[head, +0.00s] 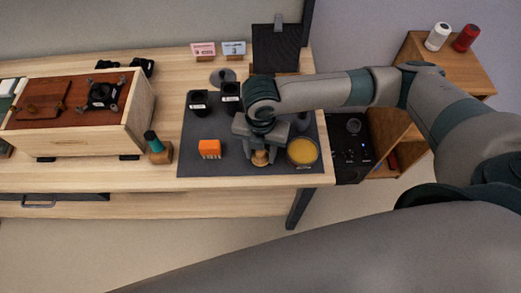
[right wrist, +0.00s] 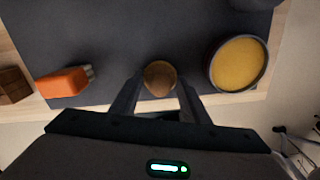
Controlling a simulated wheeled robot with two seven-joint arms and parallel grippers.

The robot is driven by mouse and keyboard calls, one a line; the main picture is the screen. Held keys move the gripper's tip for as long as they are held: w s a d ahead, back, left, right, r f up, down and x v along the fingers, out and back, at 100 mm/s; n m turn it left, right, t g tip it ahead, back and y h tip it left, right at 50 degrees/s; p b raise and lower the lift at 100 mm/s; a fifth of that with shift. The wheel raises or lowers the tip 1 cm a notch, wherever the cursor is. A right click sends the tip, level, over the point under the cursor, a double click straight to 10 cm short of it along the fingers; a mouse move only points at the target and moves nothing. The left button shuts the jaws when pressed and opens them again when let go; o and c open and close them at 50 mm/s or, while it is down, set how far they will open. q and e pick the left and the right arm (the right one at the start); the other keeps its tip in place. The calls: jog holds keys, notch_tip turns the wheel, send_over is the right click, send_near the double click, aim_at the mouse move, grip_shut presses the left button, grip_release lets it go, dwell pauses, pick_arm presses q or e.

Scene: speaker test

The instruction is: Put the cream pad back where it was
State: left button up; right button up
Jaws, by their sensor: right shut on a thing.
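My right gripper (head: 260,148) is low over the front of the dark mat (head: 228,168). It is shut on a small round brown wooden piece (head: 260,158), whose top shows between the fingers in the right wrist view (right wrist: 160,77). I cannot tell whether this piece touches the mat. A round yellow-orange pad in a dark rim (head: 302,151) lies just right of the gripper, apart from it, and also shows in the right wrist view (right wrist: 239,63). I cannot make out a plainly cream pad. My left gripper is out of view.
An orange block (head: 209,148) stands left of the gripper on the mat. Two black boxes (head: 198,101) stand behind it, partly near my arm. A wooden box (head: 140,115) and a green-topped bottle (head: 154,143) are further left. The table's front edge is close.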

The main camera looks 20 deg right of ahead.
aim_at(260, 152)
jog(key=shift+f, duration=0.25)
jog(key=o, duration=1)
jog(key=shift+r, duration=0.2)
notch_tip(260, 152, up, 12)
jog(key=b, duration=0.2)
